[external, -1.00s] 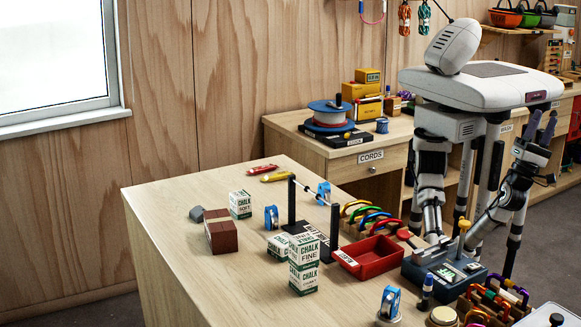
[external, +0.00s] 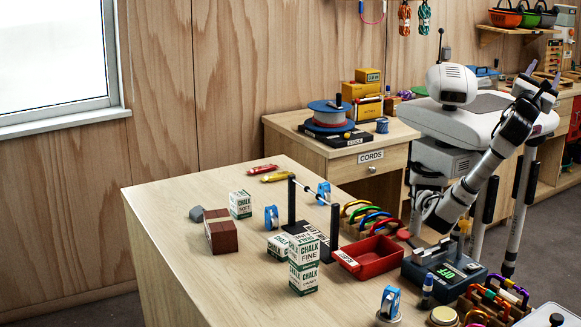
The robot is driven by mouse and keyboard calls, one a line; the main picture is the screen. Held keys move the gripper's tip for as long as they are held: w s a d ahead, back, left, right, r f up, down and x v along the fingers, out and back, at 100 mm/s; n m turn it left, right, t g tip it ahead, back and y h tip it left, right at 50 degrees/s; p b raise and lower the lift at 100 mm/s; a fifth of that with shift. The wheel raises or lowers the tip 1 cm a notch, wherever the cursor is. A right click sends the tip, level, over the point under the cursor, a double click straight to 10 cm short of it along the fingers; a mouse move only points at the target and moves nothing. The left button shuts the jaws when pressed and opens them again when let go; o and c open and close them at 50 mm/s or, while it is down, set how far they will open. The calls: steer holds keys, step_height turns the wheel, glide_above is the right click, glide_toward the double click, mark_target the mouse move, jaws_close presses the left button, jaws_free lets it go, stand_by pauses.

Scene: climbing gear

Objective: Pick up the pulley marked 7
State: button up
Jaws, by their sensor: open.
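Three blue pulleys show on the workbench. One pulley (external: 271,217) stands left of the black rack, another pulley (external: 323,191) stands behind the rack, and a third pulley (external: 389,302) stands at the front on a pale round base. No number can be read on any of them, so I cannot tell which is marked 7. My gripper (external: 543,76) is raised high at the right, far from all three pulleys. It is open and empty, with its fingers pointing up.
The black rack (external: 291,204) with a crossbar stands mid-bench. Chalk boxes (external: 304,265), a brown block (external: 222,235), a red tray (external: 369,257) and a dark scale-like device (external: 445,273) surround it. Coloured carabiners (external: 495,296) crowd the front right. The bench's left front is bare.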

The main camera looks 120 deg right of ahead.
steer(key=w+d+r+y+p, duration=0.2)
steer(key=w+d+r+y, duration=0.3)
steer(key=w+d, duration=0.4)
steer(key=m+t+y+b, duration=0.2)
steer(key=m+t+y, duration=0.6)
steer(key=m+t, duration=1.05)
glide_above(325, 194)
steer(key=a, duration=0.3)
step_height(325, 194, down, 35)
steer(key=n+t, duration=0.3)
steer(key=t, duration=0.1)
steer(key=s+d+f+h, duration=0.2)
steer(key=d+f, duration=0.1)
steer(key=d, duration=0.6)
steer(key=shift+m+t, duration=0.35)
steer(key=shift+m, duration=0.1)
steer(key=x, duration=0.2)
steer(key=b+x, duration=0.1)
steer(key=x, duration=0.4)
steer(key=shift+w+d+f, duration=0.2)
steer(key=shift+f, duration=0.3)
steer(key=shift+w+b+x, duration=0.15)
steer(key=shift+w+x, duration=0.05)
steer(key=shift+x, duration=1.3)
steer(key=shift+w+b+x, duration=0.15)
steer(key=shift+w+x, duration=0.05)
steer(key=shift+x, duration=1.35)
steer(key=shift+c, duration=0.2)
